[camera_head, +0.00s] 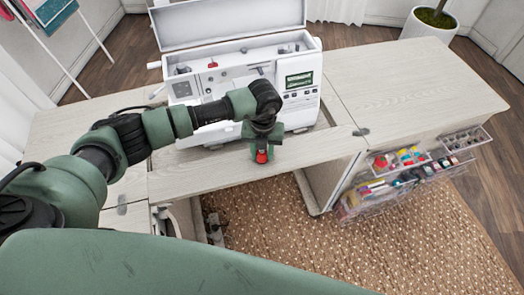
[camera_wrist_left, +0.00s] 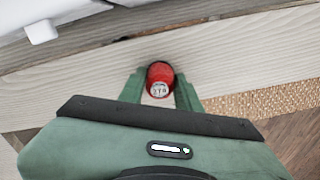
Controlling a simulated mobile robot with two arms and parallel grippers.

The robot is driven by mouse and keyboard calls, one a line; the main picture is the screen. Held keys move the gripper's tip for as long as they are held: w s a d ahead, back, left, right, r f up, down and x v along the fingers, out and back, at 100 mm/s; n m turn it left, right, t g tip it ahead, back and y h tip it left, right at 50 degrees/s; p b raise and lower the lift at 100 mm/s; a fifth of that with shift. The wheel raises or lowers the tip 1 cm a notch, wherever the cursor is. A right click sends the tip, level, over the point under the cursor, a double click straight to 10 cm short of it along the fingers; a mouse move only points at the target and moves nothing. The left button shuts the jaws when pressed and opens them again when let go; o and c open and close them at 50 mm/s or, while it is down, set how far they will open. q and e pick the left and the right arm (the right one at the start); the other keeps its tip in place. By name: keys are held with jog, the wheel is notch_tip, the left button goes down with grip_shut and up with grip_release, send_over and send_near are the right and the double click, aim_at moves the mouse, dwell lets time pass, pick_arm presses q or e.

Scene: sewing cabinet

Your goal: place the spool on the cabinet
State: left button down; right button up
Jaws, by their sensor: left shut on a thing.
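A red spool (camera_head: 262,156) is between the fingers of my left gripper (camera_head: 262,153), over the front strip of the pale wooden sewing cabinet (camera_head: 225,168), in front of the sewing machine. The left wrist view shows the spool (camera_wrist_left: 160,79) end-on, with a pale label, held between the two green fingertips (camera_wrist_left: 160,88). The cabinet top (camera_wrist_left: 235,50) lies right behind and beneath it. I cannot tell whether the spool touches the surface. My right gripper is not in either view.
A white sewing machine (camera_head: 240,85) with its lid raised stands behind the gripper. Clear trays of sewing supplies (camera_head: 405,158) hang open at the right. The cabinet's right leaf (camera_head: 415,85) is bare. A potted plant (camera_head: 430,22) stands behind.

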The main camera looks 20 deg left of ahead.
pick_arm(q)
jog(key=shift+f, duration=0.2)
jog(key=c, duration=1)
grip_release()
jog(key=shift+r, duration=0.1)
jog(key=shift+r, duration=0.3)
notch_tip(320, 180, up, 12)
jog(key=b, duration=0.2)
jog(key=shift+f, duration=0.15)
jog(key=shift+d, duration=0.15)
